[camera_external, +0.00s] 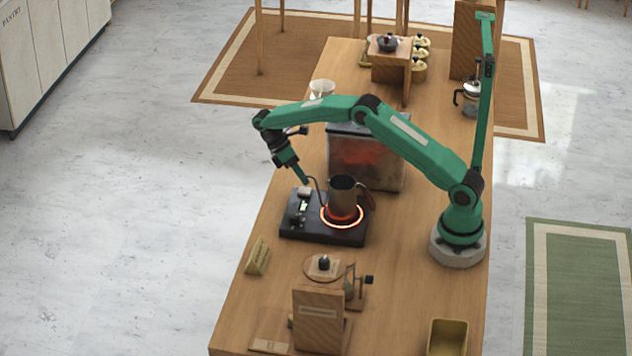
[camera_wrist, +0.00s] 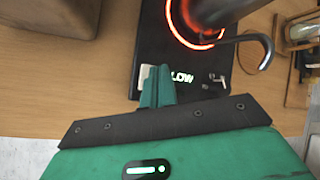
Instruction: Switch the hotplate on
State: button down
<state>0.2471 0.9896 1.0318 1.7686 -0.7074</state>
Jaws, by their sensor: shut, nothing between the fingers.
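The black hotplate (camera_external: 297,235) stands on the counter with a ring glowing orange-red (camera_external: 357,222) around the base of a dark metal pot (camera_external: 341,197). My gripper (camera_wrist: 157,72) is shut and empty, low over the panel. I cannot tell whether it touches the switch.
A clear-fronted box (camera_external: 366,160) with an orange glow stands behind the hotplate.

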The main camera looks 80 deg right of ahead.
aim_at(302, 190)
jog(key=shift+r, duration=2.8)
